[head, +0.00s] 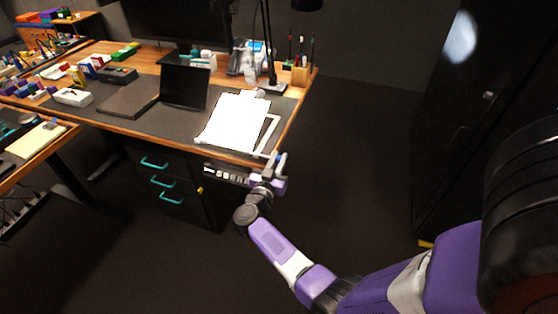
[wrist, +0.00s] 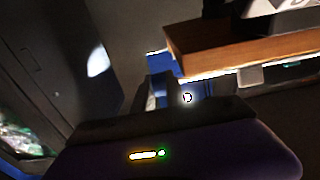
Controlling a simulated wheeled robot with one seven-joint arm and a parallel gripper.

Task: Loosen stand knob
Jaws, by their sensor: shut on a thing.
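My gripper (head: 279,164) is at the front right corner of the desk, just below the white sheet in the head view. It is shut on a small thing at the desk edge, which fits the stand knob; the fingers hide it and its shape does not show. In the wrist view my gripper (wrist: 182,92) shows dark in front of blue parts, with a small bright spot between. The wooden desk edge is just above and to the right of it there. A pale frame (head: 269,135) lies beside the white sheet (head: 235,121), close behind my gripper.
The desk (head: 150,128) holds a black screen (head: 185,87), a lamp (head: 270,60) and a pen holder (head: 300,75). A small panel with buttons (head: 227,175) is under the front edge, left of my gripper. A dark cabinet (head: 440,120) stands right. The floor between is clear.

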